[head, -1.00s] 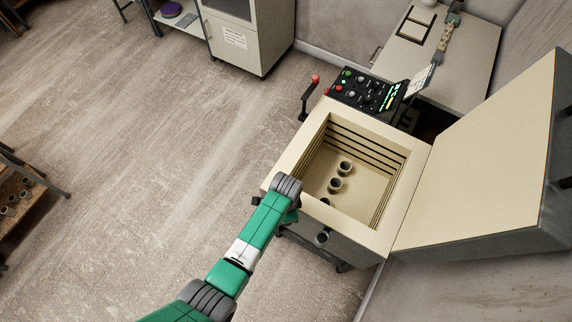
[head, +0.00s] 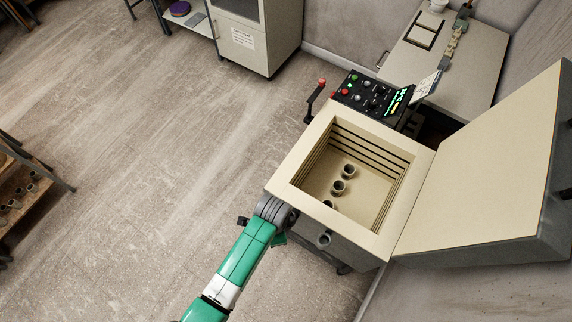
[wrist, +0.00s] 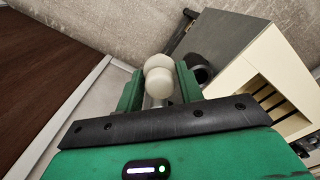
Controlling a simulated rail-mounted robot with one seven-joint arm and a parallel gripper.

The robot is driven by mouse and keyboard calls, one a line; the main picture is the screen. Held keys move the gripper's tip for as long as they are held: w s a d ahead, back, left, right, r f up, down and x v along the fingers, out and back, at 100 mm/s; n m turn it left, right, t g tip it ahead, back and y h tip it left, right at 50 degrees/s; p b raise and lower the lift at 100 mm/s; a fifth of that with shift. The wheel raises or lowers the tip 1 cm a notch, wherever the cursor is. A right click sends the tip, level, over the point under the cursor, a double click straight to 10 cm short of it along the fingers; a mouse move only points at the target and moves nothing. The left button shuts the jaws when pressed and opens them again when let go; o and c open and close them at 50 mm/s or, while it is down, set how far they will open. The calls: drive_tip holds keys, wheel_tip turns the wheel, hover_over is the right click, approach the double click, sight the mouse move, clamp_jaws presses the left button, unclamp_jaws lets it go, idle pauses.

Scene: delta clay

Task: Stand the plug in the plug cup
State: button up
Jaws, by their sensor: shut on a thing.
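My gripper (wrist: 159,88) is shut on a pale, rounded plug (wrist: 159,78), which sits between the two green fingers in the wrist view. Its far end is hidden. In the head view my gripper (head: 279,239) is mostly hidden behind my wrist, low beside the kiln's near left corner, and the plug cannot be made out. A dark round port (head: 325,240) shows on the kiln's front wall; in the wrist view a dark ring (wrist: 203,72) shows just right of the plug. I cannot clearly identify the plug cup; a small white cup (head: 438,5) stands on the far bench.
The kiln (head: 293,167) is open, with small pots (head: 338,187) inside and its lid (head: 490,170) raised at right. A control panel (head: 372,95) with a red-knobbed lever (head: 316,98) is behind it. A shelf with pots (head: 25,190) stands left. The floor between is clear.

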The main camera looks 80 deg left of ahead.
drive_tip(key=s+d, duration=0.5)
drive_tip(key=d, duration=0.1)
drive_tip(key=w+a+f+b, duration=0.2)
drive_tip(key=w+b, duration=0.3)
drive_tip(key=w, duration=1.5)
drive_tip(key=shift+w, duration=0.2)
drive_tip(key=shift+f, duration=0.35)
drive_tip(key=shift+f, duration=0.25)
drive_tip(key=shift+f+b, duration=0.45)
drive_tip(key=shift+f, duration=0.15)
drive_tip(key=shift+f, duration=0.2)
idle(0.4)
